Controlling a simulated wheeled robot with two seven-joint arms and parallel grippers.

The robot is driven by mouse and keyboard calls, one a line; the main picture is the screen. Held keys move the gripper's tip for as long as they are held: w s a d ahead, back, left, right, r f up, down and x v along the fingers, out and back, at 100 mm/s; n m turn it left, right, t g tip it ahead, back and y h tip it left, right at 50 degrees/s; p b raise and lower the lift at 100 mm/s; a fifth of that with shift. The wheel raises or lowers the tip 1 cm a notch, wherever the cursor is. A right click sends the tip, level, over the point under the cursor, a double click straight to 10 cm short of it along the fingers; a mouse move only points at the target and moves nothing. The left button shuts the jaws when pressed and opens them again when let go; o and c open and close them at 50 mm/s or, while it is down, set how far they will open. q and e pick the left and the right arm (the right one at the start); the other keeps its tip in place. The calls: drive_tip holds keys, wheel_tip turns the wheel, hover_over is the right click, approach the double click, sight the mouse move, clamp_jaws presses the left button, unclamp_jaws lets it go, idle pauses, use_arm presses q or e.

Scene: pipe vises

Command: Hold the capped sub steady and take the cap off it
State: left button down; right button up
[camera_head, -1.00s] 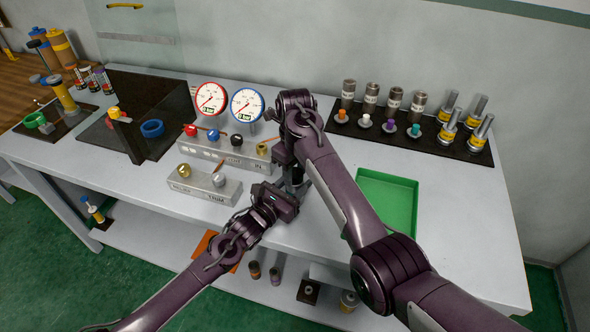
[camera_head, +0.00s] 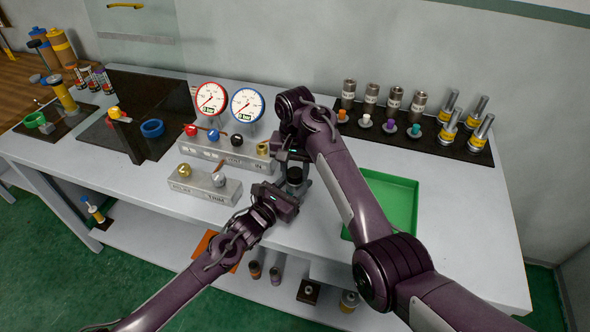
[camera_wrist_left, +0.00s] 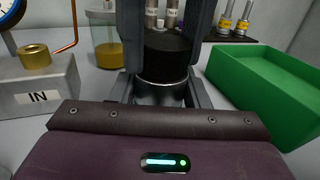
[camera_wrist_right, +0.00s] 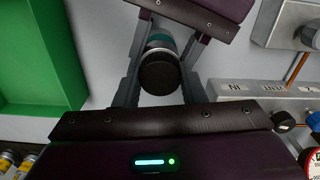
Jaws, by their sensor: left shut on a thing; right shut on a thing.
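The capped sub (camera_wrist_left: 160,92) is a short metal cylinder with a black cap (camera_wrist_left: 165,55) on its upper end. It stands upright between my two grippers above the bench in the head view. My left gripper (camera_head: 291,190) is shut on the metal body from the near side. My right gripper (camera_head: 294,160) comes in from the far side, its fingers shut around the cap. In the right wrist view the cap (camera_wrist_right: 160,76) shows dark and round, with a teal band and metal behind it. Fingers hide much of the sub; I see no gap under the cap.
An open green tray (camera_head: 408,185) stands right of the grippers. A metal block with coloured knobs (camera_head: 220,148) and two gauges (camera_head: 247,104) stand left. A dark mat (camera_head: 465,148) with several cylinders lies at the back right. The front right of the bench is clear.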

drive_tip(key=n, duration=0.3)
drive_tip(key=shift+w, duration=0.1)
drive_tip(key=o, duration=1.1)
